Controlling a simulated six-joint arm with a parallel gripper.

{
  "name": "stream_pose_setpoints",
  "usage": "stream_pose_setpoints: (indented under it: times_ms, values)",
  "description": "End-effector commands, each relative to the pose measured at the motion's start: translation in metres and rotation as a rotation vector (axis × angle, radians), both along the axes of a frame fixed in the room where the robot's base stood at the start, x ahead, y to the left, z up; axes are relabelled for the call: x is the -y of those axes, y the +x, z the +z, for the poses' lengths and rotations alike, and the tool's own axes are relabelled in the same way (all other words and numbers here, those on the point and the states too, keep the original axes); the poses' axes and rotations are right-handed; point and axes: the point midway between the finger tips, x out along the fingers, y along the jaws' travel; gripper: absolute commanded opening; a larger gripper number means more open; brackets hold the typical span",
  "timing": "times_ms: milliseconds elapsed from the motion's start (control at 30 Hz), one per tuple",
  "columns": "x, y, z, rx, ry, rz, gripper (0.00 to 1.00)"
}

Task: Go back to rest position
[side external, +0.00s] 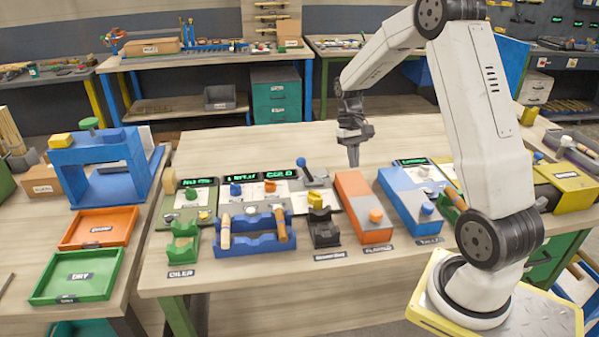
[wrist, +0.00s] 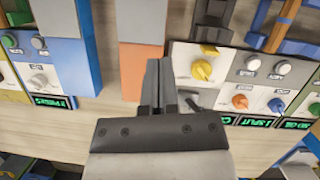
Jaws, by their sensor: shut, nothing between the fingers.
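My gripper (side external: 353,158) is shut and empty. In the side external view it points down in the air above the back part of the workbench (side external: 225,148), behind the orange box (side external: 362,198). In the wrist view the fingers (wrist: 158,75) lie together, over the end of the orange box (wrist: 141,68) as seen from there. No contact with anything shows. My arm reaches up from its base at the right and bends down to the gripper.
Left of the gripper stand control panels with displays, a blue rack (side external: 250,238) and a dark holder (side external: 324,232). A blue box (side external: 408,205) stands to the right. A blue arch (side external: 103,165), an orange tray (side external: 98,228) and a green tray (side external: 77,275) are far left. The bench back is clear.

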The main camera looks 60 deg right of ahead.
Motion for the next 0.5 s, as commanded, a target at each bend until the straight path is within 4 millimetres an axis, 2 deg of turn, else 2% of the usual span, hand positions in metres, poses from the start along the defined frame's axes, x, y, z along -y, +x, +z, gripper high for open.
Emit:
stream_pose_setpoints:
  times_ms: [267, 500]
  values:
    - [-0.078, 0.005, -0.001, 0.140, -0.075, 0.173, 0.00]
    - [-0.149, -0.009, -0.004, 0.295, -0.127, 0.338, 0.00]
